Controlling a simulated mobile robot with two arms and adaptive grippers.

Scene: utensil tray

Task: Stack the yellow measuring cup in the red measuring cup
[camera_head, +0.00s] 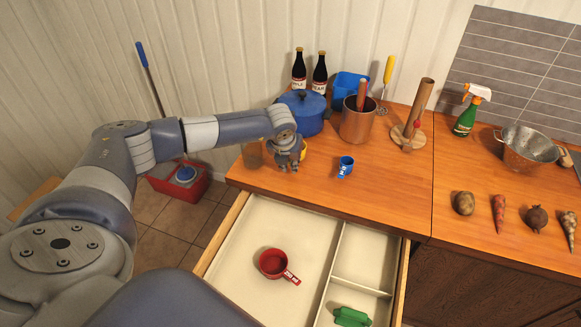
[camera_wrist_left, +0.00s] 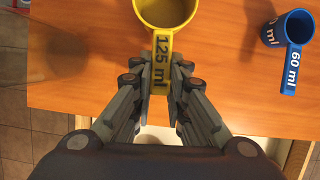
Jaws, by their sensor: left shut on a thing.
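The yellow measuring cup (camera_wrist_left: 168,12) is marked 125 ml. In the left wrist view my left gripper (camera_wrist_left: 161,75) is shut on its handle, with a finger on each side. In the head view the yellow cup (camera_head: 303,150) is mostly hidden behind my left gripper (camera_head: 288,165), at the left part of the wooden counter. I cannot tell whether the cup touches the counter. The red measuring cup (camera_head: 272,264) sits upright in the large compartment of the open drawer, its handle toward the lower right. My right gripper is not in view.
A blue 60 ml cup (camera_head: 346,162) stands on the counter right of my left gripper. A blue pot (camera_head: 305,112) and a copper pot (camera_head: 356,125) stand behind. The drawer (camera_head: 315,240) has dividers, and a green object (camera_head: 351,317) lies in its front right compartment.

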